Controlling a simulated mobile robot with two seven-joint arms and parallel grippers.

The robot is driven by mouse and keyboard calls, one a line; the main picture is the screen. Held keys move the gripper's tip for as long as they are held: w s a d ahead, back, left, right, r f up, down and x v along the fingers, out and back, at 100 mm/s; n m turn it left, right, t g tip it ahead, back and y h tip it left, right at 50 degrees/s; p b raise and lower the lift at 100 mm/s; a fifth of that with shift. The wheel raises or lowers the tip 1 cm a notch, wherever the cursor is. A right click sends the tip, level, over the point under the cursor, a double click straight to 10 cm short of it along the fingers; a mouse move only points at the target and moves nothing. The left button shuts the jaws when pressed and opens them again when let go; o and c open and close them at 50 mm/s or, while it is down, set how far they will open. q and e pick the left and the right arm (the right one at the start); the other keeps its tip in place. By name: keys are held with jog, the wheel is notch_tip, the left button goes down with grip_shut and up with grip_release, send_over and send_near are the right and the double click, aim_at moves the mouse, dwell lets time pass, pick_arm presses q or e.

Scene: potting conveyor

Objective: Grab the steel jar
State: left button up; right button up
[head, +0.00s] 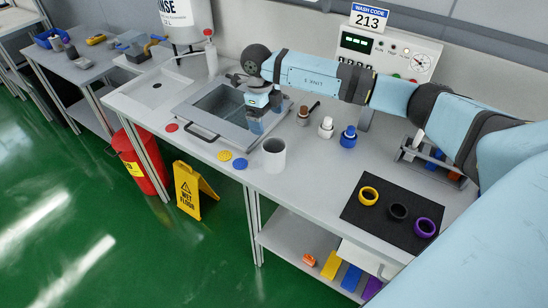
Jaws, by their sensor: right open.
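No jar is plainly recognisable as steel. An open-topped light grey cylinder (274,156) stands upright near the counter's front edge, right of the sink, and I cannot tell if it is the steel jar. My right gripper (257,108) points down over the right part of the sink basin (214,104). It is open, behind and a little left of the grey cylinder and apart from it. A bluish shape just below the fingers is too small to make out. My left gripper is not in view.
Brown (303,116), white (326,128) and blue (348,138) small bottles stand behind the cylinder. A black mat (382,220) holds three rings. A control box (390,55) stands at the back.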

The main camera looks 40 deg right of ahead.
send_over(274, 148)
jog(key=s+a, duration=0.1)
jog(key=a, duration=0.1)
notch_tip(274, 148, down, 6)
jog(key=f, duration=0.1)
jog(key=s+f+p, duration=0.1)
jog(key=f, duration=0.1)
jog(key=f+p, duration=0.1)
jog(key=shift+s+d+f, duration=0.1)
jog(key=shift+s+f, duration=0.1)
jog(key=shift+s, duration=0.1)
jog(key=shift+f, duration=0.25)
jog(key=c, duration=1.1)
